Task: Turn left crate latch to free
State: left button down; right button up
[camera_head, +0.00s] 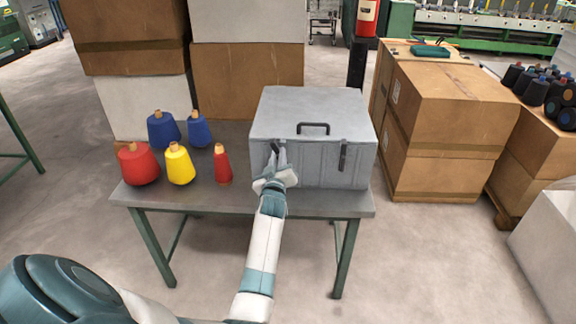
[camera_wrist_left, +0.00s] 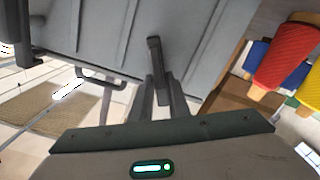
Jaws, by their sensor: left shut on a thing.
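A grey crate (camera_head: 315,120) with a closed lid and a dark handle (camera_head: 313,128) stands on the right part of a metal table. Its left latch (camera_head: 275,147) is a dark bar on the front face, partly hidden by my gripper in the head view. The left latch (camera_wrist_left: 154,50) sits between my fingers in the left wrist view. My left gripper (camera_head: 277,160) is shut on it, and it also shows in the left wrist view (camera_wrist_left: 162,88). The right latch (camera_head: 343,157) hangs down on the crate's front. My right gripper is not in view.
Red, yellow and blue thread cones (camera_head: 179,164) stand on the table (camera_head: 200,197) left of the crate. Stacked cardboard boxes (camera_head: 247,80) rise behind the table. More boxes (camera_head: 450,130) stand to the right. The floor in front is clear.

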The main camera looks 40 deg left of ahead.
pick_arm(q)
jog(key=shift+s+a+n, duration=0.1)
jog(key=shift+n, duration=0.8)
jog(key=shift+s+a+f+n, duration=0.1)
jog(key=shift+a+f+n, duration=0.2)
jog(key=shift+n, duration=1.45)
jog(key=shift+s+a+f+n, duration=0.1)
jog(key=shift+f+n, duration=0.3)
jog(key=shift+n, duration=1.4)
jog(key=shift+s+a+f+n, duration=0.15)
jog(key=shift+f+n, duration=0.2)
jog(key=shift+n, duration=1.4)
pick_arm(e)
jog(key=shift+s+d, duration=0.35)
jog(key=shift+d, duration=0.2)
pick_arm(q)
jog(key=shift+w, duration=0.1)
jog(key=c, duration=1.8)
grip_release()
jog(key=shift+f, duration=0.1)
jog(key=shift+d, duration=0.1)
